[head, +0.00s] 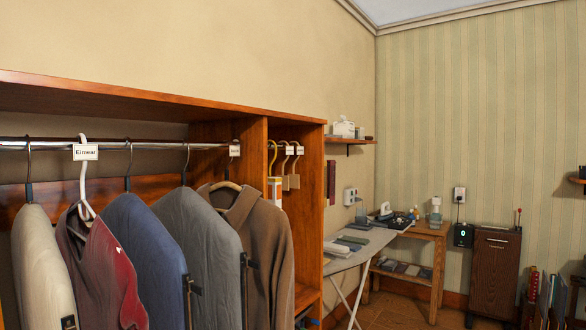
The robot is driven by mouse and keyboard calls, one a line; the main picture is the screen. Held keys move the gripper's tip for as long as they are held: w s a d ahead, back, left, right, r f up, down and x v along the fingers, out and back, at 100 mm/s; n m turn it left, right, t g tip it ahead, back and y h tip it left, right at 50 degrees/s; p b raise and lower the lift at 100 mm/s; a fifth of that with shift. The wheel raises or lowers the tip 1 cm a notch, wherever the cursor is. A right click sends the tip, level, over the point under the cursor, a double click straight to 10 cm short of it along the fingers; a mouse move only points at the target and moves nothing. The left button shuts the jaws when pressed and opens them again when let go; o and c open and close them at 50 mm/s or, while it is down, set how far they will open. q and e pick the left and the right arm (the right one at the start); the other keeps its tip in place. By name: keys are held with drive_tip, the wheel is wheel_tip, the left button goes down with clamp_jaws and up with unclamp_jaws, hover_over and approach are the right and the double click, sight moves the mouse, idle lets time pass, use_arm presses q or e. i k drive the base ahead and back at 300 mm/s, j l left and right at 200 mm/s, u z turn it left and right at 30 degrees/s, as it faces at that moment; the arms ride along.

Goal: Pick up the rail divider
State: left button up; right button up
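Several white label tags hang on the metal rail of the wooden wardrobe and look like rail dividers; I cannot tell which one the task means. The nearest tag (86,152) reads "Eimear" and sits beside the hook of a white hanger (84,185). A second tag (234,150) is on the rail's right end, its text too small to read. Two smaller tags (289,150) and (300,150) are in the narrow right bay. Neither of my grippers is in view.
Several garments hang close together under the rail (60,144), including a blue one (145,250) and a brown one (265,255). The wardrobe top (150,100) overhangs the rail. An ironing board (360,250) and a small wooden table (425,232) stand to the right.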

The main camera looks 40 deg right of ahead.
sight(294, 178)
drive_tip(key=i+l+u, duration=0.25)
drive_tip(key=l, duration=0.8)
drive_tip(key=l+u, duration=0.25)
drive_tip(key=l, duration=0.8)
drive_tip(key=l+u, duration=0.2)
drive_tip(key=l, duration=0.9)
drive_tip(key=k+l+u, duration=0.1)
drive_tip(key=l+u, duration=0.15)
drive_tip(key=l, duration=0.8)
